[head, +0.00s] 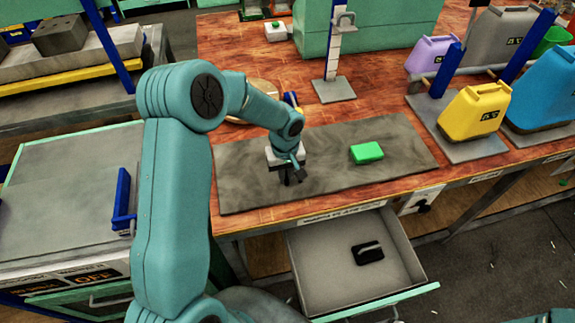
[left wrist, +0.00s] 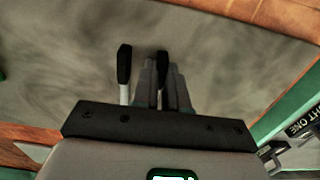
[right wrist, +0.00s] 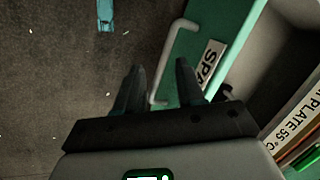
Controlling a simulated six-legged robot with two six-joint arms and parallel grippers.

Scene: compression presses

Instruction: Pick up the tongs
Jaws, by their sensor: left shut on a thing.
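The tongs (left wrist: 124,68) show in the left wrist view as two pale metal arms with black ends. My left gripper (left wrist: 160,72) is shut on one of the arms, and the other arm lies to the left of the fingers. In the head view my left gripper (head: 290,178) points down low over the grey mat (head: 240,165), and the tongs are mostly hidden by it. Whether the tongs still touch the mat I cannot tell. My right gripper (right wrist: 158,82) is open and empty above the floor, near a drawer handle.
A green block (head: 367,152) lies on the mat to the right. An open drawer (head: 310,255) below the bench holds a black item (head: 368,253). Yellow (head: 475,112), blue (head: 545,90) and purple (head: 432,55) jugs stand at the right. A post on a plate (head: 334,89) stands behind the mat.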

